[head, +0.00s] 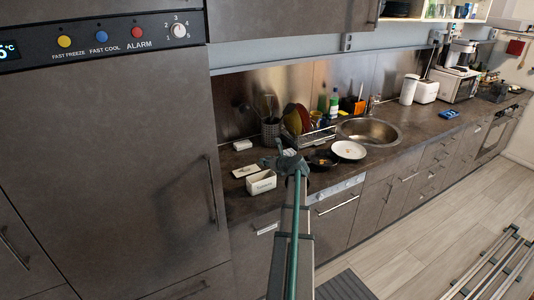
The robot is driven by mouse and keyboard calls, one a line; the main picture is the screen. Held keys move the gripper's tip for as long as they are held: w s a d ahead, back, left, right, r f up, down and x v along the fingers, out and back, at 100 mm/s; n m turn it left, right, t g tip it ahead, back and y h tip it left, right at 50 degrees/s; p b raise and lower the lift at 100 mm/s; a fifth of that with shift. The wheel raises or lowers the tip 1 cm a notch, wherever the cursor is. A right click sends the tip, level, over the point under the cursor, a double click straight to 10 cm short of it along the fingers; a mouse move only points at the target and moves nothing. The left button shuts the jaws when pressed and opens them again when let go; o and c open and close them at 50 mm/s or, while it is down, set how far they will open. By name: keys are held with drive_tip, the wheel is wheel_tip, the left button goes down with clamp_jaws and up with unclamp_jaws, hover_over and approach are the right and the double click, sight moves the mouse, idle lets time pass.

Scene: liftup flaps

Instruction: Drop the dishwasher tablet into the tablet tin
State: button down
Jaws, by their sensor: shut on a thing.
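A white open-topped tin with dark lettering (262,184) stands upright on the dark counter near its front edge; I take it for the tablet tin. A flat whitish piece, perhaps its lid (244,171), lies just behind it to the left. My gripper (272,158) is above the counter, a little behind and to the right of the tin in the picture. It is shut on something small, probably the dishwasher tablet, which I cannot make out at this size. My arm hides part of the counter to the right of the tin.
A small white box (242,145) and a utensil holder (271,132) stand farther back. A dish rack (316,138) with plates, a dark pan (322,160), a white plate (348,150) and the sink (370,131) are to the right. A tall cabinet (110,170) borders the counter on the left.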

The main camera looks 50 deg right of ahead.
drive_tip(key=shift+f+b, duration=2.55)
drive_tip(key=shift+f, duration=0.5)
drive_tip(key=c, duration=0.9)
unclamp_jaws()
drive_tip(key=v, duration=1.2)
drive_tip(key=shift+a, duration=0.1)
